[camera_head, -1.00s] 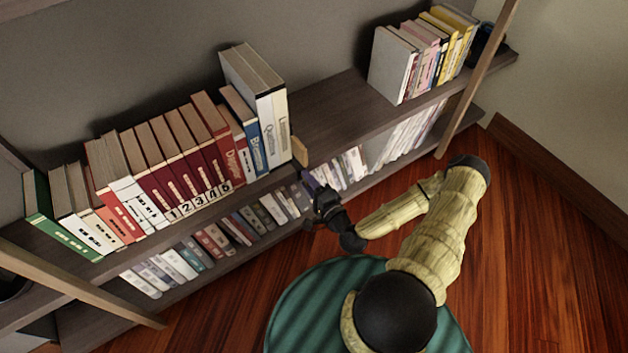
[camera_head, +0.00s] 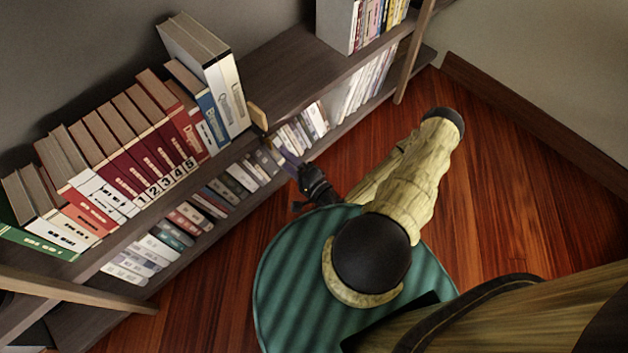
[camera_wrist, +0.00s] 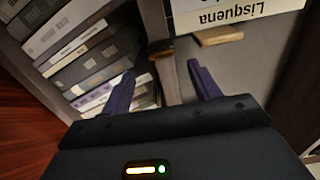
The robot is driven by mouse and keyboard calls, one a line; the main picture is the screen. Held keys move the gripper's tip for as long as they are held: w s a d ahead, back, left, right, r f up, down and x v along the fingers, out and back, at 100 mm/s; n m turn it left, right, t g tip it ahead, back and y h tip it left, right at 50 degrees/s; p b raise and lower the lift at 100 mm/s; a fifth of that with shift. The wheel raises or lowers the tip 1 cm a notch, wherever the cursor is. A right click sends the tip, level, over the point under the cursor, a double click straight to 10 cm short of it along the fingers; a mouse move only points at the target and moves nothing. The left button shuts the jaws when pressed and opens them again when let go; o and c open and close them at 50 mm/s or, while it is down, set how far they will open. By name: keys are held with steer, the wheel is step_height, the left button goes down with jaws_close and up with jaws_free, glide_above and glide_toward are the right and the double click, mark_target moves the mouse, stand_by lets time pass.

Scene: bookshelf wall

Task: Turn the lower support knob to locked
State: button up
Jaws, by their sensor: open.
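My gripper (camera_head: 286,157) is at the front edge of the shelf, below and right of the tall white books. In the wrist view its two purple fingers (camera_wrist: 162,88) are spread with a gap between them. A small brass-coloured fitting (camera_wrist: 161,50) shows at the shelf edge, beyond the gap between the fingertips. It may be the support knob, but its shape and setting cannot be told. The fingers do not visibly hold anything. In the head view I cannot make out a knob.
A small wooden block (camera_head: 258,117) stands beside the tall books; it also shows in the wrist view (camera_wrist: 218,36). Upper-shelf books (camera_head: 125,150) fill the left. The wooden floor (camera_head: 490,190) is open at right.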

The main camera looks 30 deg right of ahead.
steer(key=p+v, duration=0.1)
steer(key=v, duration=0.9)
steer(key=shift+w+d, duration=0.1)
